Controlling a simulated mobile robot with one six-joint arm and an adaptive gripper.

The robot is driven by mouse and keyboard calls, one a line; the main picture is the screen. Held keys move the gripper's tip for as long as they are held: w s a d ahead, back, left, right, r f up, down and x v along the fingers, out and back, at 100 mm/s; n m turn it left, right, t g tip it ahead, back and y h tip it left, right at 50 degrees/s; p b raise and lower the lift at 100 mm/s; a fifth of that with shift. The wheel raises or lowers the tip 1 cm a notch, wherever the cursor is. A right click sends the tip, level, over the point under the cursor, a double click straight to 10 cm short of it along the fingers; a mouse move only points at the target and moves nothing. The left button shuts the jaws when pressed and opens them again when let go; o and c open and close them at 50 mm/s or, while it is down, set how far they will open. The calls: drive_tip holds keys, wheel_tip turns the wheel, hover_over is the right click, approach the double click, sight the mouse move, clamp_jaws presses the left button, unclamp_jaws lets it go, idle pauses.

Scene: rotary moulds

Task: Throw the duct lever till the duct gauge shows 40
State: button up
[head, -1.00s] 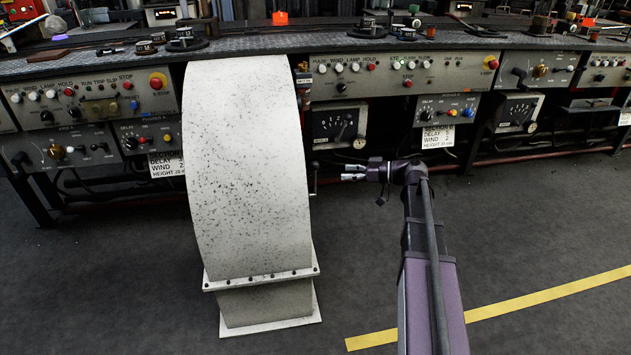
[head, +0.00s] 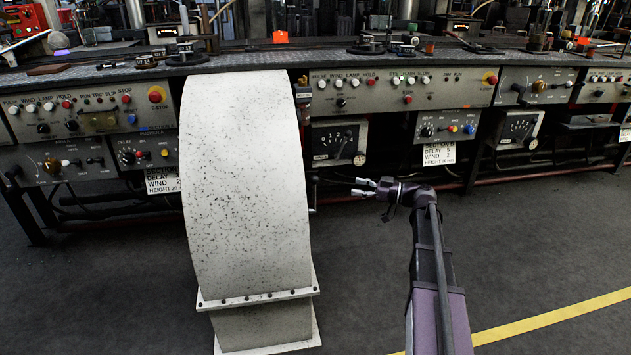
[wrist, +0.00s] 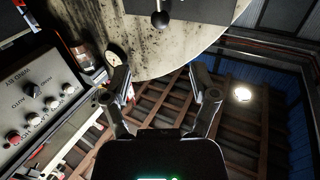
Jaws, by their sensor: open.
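The duct (head: 245,190) is a large pale, speckled curved casing at left of centre in the head view. In the wrist view its flat side (wrist: 205,40) fills the top. A short lever with a black ball knob (wrist: 160,19) stands out there, ahead of my gripper and apart from it. A small round white-faced dial (wrist: 114,57) sits by the left finger; it may be the duct gauge, and its reading is too small to tell. My gripper (head: 365,187) is open and empty, right of the duct; its spread fingers also show in the wrist view (wrist: 163,85).
A long bench of control panels (head: 400,90) runs behind the duct. A square meter (head: 338,143) with a dark face hangs under it, behind my gripper. A control panel (wrist: 38,98) with knobs is at left in the wrist view. The floor (head: 530,240) at right is clear.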

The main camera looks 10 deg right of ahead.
sight(315, 178)
drive_tip(key=x, duration=1.3)
drive_tip(key=shift+w+a, duration=0.1)
drive_tip(key=shift+a, duration=0.15)
clamp_jaws()
